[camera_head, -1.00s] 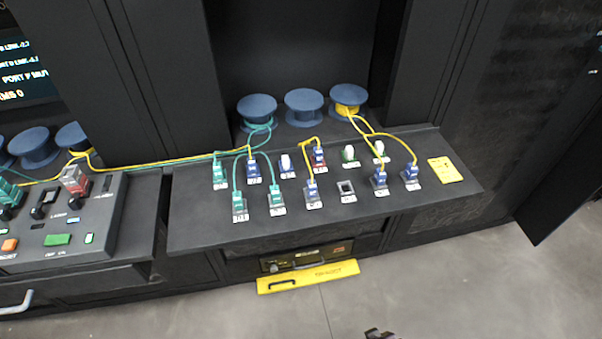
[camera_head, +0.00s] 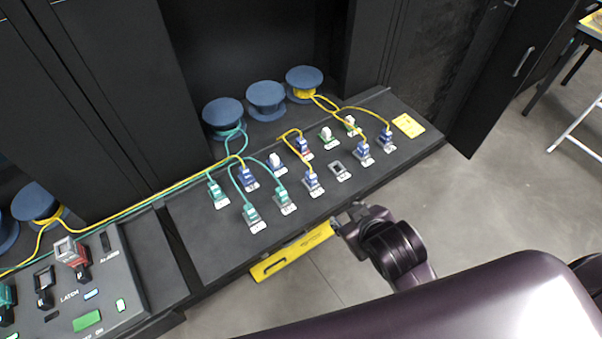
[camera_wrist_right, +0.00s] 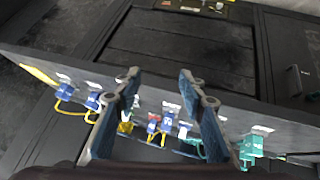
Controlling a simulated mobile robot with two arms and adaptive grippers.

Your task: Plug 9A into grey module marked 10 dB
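An empty grey square module (camera_head: 340,171) sits in the front row of the sloped black panel (camera_head: 215,240); its marking is too small to read. Blue plugs on yellow cables stand beside it, one to its left (camera_head: 313,182) and one to its right (camera_head: 363,151). I cannot tell which plug is 9A. My right gripper (camera_head: 350,214) is off the panel's front edge, in front of the grey module. In the right wrist view the gripper (camera_wrist_right: 160,78) has its fingers apart with nothing held; several plugs show beyond and between them. My left gripper is out of view.
Teal plugs (camera_head: 253,214) and white-topped modules (camera_head: 327,134) share the panel. Blue spools (camera_head: 266,95) stand behind it. A control console (camera_head: 115,275) is at the left. A yellow strip (camera_head: 290,253) lies below the front edge. Open floor (camera_head: 470,195) lies to the right.

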